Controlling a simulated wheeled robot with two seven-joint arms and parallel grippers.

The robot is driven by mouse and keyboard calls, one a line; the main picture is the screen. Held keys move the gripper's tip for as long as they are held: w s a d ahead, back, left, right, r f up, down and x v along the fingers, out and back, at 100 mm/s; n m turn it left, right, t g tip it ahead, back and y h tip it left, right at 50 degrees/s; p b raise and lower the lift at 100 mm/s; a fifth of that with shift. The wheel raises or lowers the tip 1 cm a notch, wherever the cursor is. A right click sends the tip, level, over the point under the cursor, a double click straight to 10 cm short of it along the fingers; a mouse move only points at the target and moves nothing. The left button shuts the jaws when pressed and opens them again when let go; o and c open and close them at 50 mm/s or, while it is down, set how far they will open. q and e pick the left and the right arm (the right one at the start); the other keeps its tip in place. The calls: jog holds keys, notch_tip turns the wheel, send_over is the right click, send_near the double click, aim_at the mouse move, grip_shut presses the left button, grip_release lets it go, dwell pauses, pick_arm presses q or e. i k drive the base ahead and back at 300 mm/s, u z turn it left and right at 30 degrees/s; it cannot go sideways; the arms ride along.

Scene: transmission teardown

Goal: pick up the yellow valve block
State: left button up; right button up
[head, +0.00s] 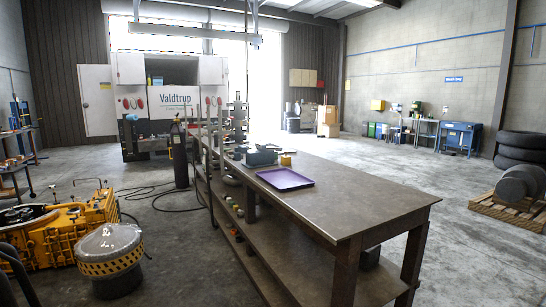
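A small yellow block (285,159) stands on the workbench (350,205), just behind the purple tray (285,179). It is small and far off; it may be the yellow valve block, but I cannot tell for sure. A blue-grey part (261,156) sits to its left, close to it. Neither of my grippers is in view.
A large yellow machine (65,232) and a drum with a yellow-black band (110,252) stand on the floor at left. A dark gas cylinder (179,155) stands left of the bench. Small parts lie on the bench's lower shelf.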

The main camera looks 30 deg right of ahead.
aim_at(285, 160)
jog(key=z, duration=0.75)
jog(key=i, duration=2.65)
jog(key=z, duration=0.15)
jog(key=k, duration=0.45)
jog(key=z, duration=0.1)
